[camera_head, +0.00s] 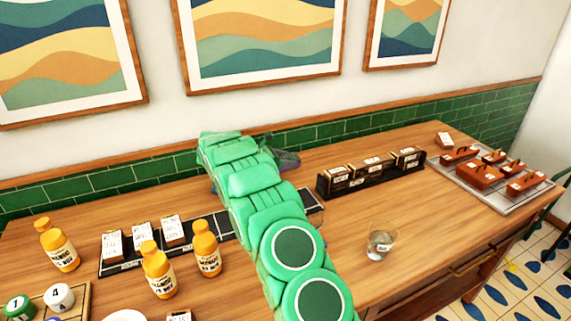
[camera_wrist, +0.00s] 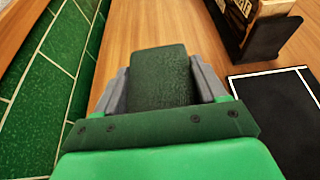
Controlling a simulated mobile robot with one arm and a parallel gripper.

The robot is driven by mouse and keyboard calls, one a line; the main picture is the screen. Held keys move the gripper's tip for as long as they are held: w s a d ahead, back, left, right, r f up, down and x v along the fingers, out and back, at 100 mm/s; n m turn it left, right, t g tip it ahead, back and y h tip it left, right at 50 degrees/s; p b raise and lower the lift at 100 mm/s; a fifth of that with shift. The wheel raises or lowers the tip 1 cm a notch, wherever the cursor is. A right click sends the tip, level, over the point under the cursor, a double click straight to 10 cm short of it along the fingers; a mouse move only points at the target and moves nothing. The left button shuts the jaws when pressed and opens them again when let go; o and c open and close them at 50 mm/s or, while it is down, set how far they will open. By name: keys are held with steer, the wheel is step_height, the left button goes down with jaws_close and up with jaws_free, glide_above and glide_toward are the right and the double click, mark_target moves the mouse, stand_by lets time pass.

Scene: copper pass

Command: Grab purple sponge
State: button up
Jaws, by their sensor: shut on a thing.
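My gripper (camera_wrist: 162,84) is shut on a block with a rough dark green top (camera_wrist: 160,66), which looks like a sponge with its scouring side up. The grey fingers press on its left and right sides in the wrist view. No purple side of it shows, so its colour below is hidden. In the head view my green arm reaches across the table to the back, and my grey gripper (camera_head: 285,159) is near the tiled wall. The held sponge cannot be made out there.
A dark rack of boxes (camera_head: 368,176) stands right of my gripper, with a glass (camera_head: 380,242) in front. A tray of brown blocks (camera_head: 488,181) is far right. The green tiled wall (camera_wrist: 62,60) is close.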

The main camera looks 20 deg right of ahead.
mark_target(288, 155)
steer(key=s+a+r, duration=0.3)
steer(key=s+r, duration=0.5)
steer(key=s, duration=0.3)
steer(key=shift+s+a, duration=0.25)
steer(key=shift+s, duration=0.1)
